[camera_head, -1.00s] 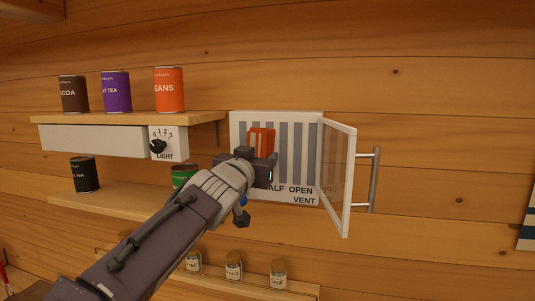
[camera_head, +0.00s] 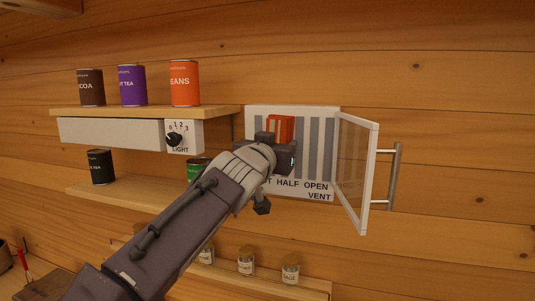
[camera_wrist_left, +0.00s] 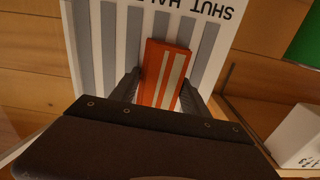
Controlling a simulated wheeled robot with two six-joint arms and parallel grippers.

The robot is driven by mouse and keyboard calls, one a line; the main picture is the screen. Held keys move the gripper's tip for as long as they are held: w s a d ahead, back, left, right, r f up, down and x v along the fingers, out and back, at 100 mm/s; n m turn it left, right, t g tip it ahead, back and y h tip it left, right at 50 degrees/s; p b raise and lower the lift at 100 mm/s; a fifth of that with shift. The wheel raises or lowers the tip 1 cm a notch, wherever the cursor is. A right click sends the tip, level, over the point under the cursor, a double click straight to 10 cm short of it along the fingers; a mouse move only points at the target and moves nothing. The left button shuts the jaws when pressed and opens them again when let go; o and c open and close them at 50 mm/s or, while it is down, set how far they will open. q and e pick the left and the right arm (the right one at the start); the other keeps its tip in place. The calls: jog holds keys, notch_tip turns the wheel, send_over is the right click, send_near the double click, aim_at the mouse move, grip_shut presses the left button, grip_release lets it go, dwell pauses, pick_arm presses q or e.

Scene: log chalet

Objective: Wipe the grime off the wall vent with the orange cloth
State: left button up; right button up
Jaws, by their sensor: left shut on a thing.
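The wall vent (camera_head: 329,130) is a white panel with grey slats and the words HALF, OPEN and VENT along its bottom. Its clear-paned door (camera_head: 356,170) stands swung open to the right. My left gripper (camera_head: 279,142) is in front of the slats, shut on the orange cloth (camera_head: 284,126). In the left wrist view the orange cloth (camera_wrist_left: 164,75), with pale stripes, sits between the fingers against or just before the slats (camera_wrist_left: 108,45); I cannot tell if it touches. No grime is clearly visible; my gripper covers part of the vent. My right gripper is not in view.
An upper shelf (camera_head: 145,112) left of the vent bears cans, with a LIGHT knob (camera_head: 174,139) beneath. A lower shelf (camera_head: 135,194) holds a black can and a green can. Small jars (camera_head: 246,262) stand below. A metal handle (camera_head: 395,175) is beside the door.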

pick_arm(q)
jog(key=shift+s+d+f, duration=0.15)
jog(key=shift+d, duration=0.55)
jog(key=shift+s, duration=0.1)
jog(key=b+v, duration=0.3)
jog(key=v, duration=0.3)
jog(key=shift+b, duration=0.35)
